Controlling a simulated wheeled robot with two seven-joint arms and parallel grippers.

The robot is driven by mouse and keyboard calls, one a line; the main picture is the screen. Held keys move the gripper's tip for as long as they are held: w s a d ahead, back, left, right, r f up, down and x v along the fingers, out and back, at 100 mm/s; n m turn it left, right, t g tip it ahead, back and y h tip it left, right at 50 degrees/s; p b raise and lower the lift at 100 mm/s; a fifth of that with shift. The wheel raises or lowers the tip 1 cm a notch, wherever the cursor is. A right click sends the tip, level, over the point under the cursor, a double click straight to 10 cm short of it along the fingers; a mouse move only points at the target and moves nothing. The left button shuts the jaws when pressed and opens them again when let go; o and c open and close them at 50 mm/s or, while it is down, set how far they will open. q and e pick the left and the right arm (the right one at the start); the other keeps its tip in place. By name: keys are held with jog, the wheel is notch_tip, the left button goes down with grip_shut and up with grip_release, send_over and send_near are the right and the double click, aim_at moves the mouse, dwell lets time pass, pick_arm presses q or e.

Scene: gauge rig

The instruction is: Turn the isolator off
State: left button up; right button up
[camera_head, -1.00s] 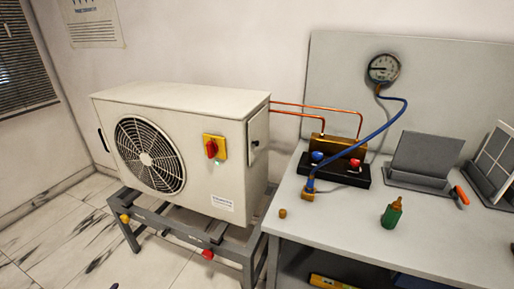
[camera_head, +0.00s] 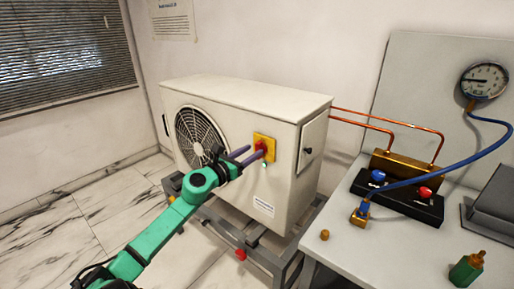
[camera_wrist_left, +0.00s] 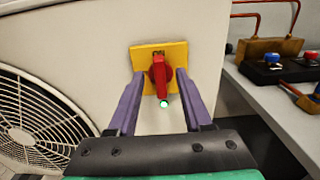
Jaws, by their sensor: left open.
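The isolator is a red rotary handle (camera_wrist_left: 159,76) on a yellow square plate (camera_wrist_left: 147,57), on the front of the white outdoor unit (camera_head: 230,101). In the left wrist view the handle stands upright, with lettering above it that I cannot read surely. A small pale green lit spot (camera_wrist_left: 164,104) shows just below the handle. My left gripper (camera_head: 248,154) is open at the isolator. In the left wrist view its purple fingers (camera_wrist_left: 154,80) stand on either side of the handle, with visible gaps. The right gripper is not in view.
The unit stands on a grey metal frame (camera_head: 276,261). To the right is a bench (camera_head: 344,233) with a black manifold base (camera_head: 398,203), blue and red knobs, a blue hose, a gauge (camera_head: 484,81) and a green bottle (camera_head: 467,268). Copper pipes (camera_head: 395,124) run behind.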

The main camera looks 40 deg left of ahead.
pick_arm(q)
jog(key=shift+w+a+r, duration=0.1)
jog(key=shift+w, duration=1.35)
grip_shut()
jog(key=shift+n, duration=0.3)
jog(key=shift+a+f+n+p, duration=0.3)
jog(key=shift+n+p, duration=0.75)
jog(key=shift+n, duration=1.85)
jog(key=shift+a+f+n+p, duration=0.3)
jog(key=shift+n+p, duration=0.8)
jog(key=shift+n, duration=1.8)
jog(key=shift+a+f+n+p, duration=0.3)
jog(key=shift+n+p, duration=0.75)
jog(key=shift+n, duration=1.85)
jog(key=shift+s+f, duration=0.1)
jog(key=shift+f, duration=0.05)
